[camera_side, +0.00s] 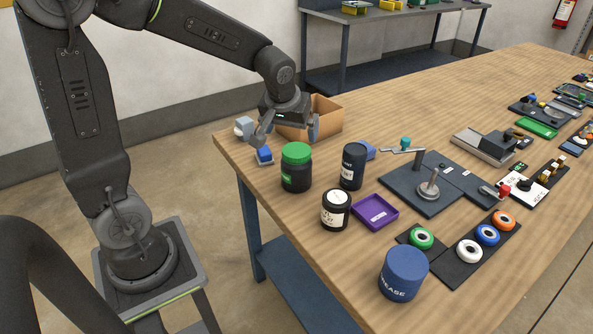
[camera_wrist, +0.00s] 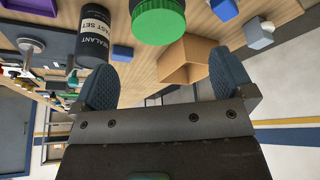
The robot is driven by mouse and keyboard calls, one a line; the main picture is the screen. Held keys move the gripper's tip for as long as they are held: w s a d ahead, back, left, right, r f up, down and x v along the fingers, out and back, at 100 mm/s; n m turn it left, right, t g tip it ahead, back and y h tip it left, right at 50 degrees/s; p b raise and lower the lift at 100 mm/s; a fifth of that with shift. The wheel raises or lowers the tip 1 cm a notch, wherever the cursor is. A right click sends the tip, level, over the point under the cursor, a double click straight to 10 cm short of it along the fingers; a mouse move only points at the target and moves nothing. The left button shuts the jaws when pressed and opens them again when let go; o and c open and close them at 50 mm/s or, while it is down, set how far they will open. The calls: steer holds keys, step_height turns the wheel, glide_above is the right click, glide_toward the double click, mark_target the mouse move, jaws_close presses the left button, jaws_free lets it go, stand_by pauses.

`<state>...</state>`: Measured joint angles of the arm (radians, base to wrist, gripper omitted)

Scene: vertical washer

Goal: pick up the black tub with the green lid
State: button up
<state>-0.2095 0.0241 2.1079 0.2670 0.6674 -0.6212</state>
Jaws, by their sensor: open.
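The black tub with the green lid (camera_side: 296,168) stands upright on the wooden table near its left edge. In the wrist view its green lid (camera_wrist: 158,20) shows at the top centre, beyond the fingertips, and most of its body is cut off or hidden. My gripper (camera_side: 285,135) is above the table's far left corner, behind the tub and apart from it. In the wrist view its two blue-grey fingers (camera_wrist: 165,80) are spread wide with nothing between them touching.
A cardboard box (camera_side: 325,115) is behind my gripper. A black sealant can (camera_side: 353,166), a smaller black jar (camera_side: 335,210) and a purple tray (camera_side: 375,212) stand right of the tub. A blue block (camera_side: 264,155) lies to its left. A blue grease tub (camera_side: 403,274) is in front.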

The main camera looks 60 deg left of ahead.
mark_target(297, 150)
steer(key=x, duration=1.1)
steer(key=shift+w+d, duration=0.1)
steer(key=c, duration=0.9)
